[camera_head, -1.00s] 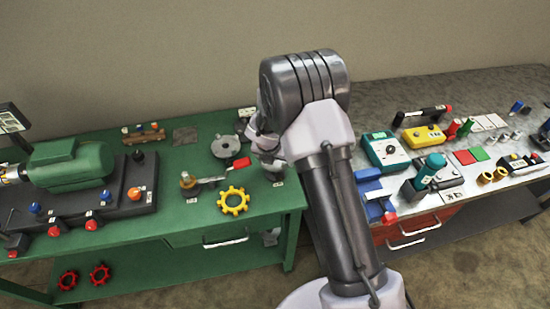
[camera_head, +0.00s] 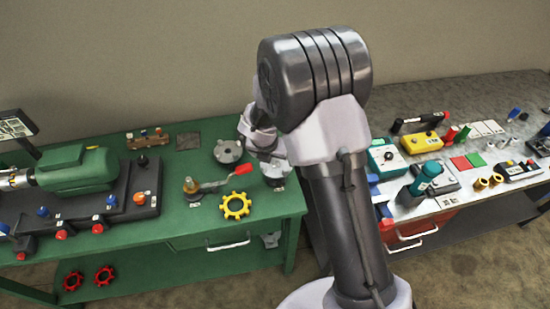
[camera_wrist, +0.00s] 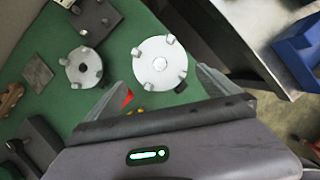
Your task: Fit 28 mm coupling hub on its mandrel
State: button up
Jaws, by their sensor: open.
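Two round grey hubs with raised lugs stand on the green bench. One hub (camera_head: 229,151) has a dark centre hole and also shows at left in the wrist view (camera_wrist: 84,67). The other, lighter disc (camera_wrist: 160,62) has a pale centre and shows partly behind my arm in the head view (camera_head: 275,173). I cannot tell which is 28 mm, nor which part is the mandrel. My gripper (camera_wrist: 158,78) is open and empty. Its fingers lie either side of the lighter disc in the picture, with no visible contact. The arm hides most of the gripper in the head view.
A dark block with silver pegs (camera_wrist: 95,20) lies beyond the hubs. A green motor (camera_head: 75,170) stands left; a crowded second bench (camera_head: 410,205) is right.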

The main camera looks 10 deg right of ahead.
jog(key=p+v, duration=0.2)
jog(key=v, duration=0.5)
jog(key=shift+r, duration=0.3)
jog(key=shift+s, duration=0.1)
jog(key=s+d+r+m+y+b, duration=0.15)
jog(key=s+r+m+b, duration=0.3)
jog(key=s+m, duration=0.45)
jog(key=s+d+r+m+b, duration=0.25)
jog(key=s+r+m, duration=0.35)
jog(key=m, duration=0.5)
jog(key=s+a+m+t+y+b, duration=0.1)
jog(key=s+a+m+b, duration=0.3)
jog(key=s+m, duration=0.8)
jog(key=shift+s+a+m+t+y, duration=0.35)
jog(key=shift+m+y, duration=0.5)
jog(key=shift+m, duration=0.35)
jog(key=shift+f, duration=0.1)
